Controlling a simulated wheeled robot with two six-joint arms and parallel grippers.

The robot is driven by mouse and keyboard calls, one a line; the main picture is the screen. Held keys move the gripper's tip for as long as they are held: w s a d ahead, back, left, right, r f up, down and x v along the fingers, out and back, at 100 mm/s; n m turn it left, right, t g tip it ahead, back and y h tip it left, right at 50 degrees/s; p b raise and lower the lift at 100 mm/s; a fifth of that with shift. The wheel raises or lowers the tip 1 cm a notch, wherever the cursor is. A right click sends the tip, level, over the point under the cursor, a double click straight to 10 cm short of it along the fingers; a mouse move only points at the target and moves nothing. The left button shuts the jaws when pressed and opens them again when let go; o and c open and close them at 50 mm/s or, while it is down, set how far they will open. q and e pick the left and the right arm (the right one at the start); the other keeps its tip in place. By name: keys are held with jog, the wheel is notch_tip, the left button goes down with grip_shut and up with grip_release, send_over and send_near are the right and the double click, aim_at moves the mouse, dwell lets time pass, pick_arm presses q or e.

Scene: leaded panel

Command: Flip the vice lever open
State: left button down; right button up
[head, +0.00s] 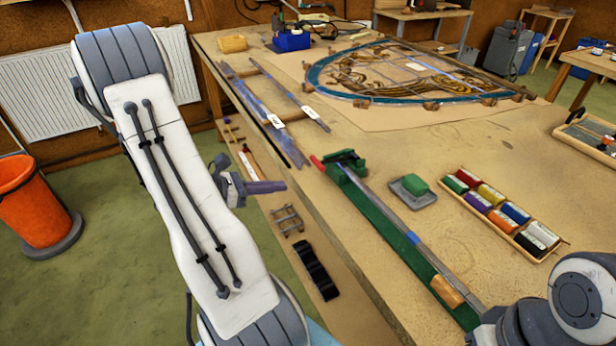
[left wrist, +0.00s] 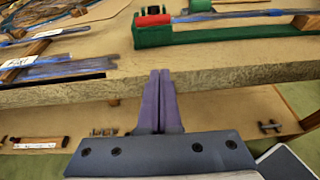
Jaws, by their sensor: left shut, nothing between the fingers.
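The green vice (head: 385,217) lies along the bench's left edge, with a long grey strip resting in it. Its red lever (head: 317,163) sticks out at the far left end. In the left wrist view the red lever (left wrist: 153,20) lies on top of the green vice body (left wrist: 205,33). My left gripper (head: 284,186) is shut and empty, to the left of the bench edge and apart from the lever. Its purple fingers (left wrist: 160,76) point at the bench edge, just below the lever in the wrist view.
The bench (head: 400,130) carries a green block on a grey pad (head: 415,190), a tray of coloured spools (head: 507,212) and a leaded panel (head: 420,70). Long metal strips (head: 262,115) lie beyond the vice. A lower shelf holds small tools and clamps (head: 288,220).

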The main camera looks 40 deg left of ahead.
aim_at(309, 191)
pick_arm(q)
jog(key=shift+s+a, duration=0.15)
jog(key=shift+a, duration=0.15)
jog(key=p+x, duration=0.1)
jog(key=x, duration=0.9)
jog(key=shift+d, duration=0.1)
notch_tip(309, 191, up, 3)
jog(key=shift+f+p, duration=0.1)
jog(key=shift+p, duration=0.7)
jog(key=shift+r, duration=0.6)
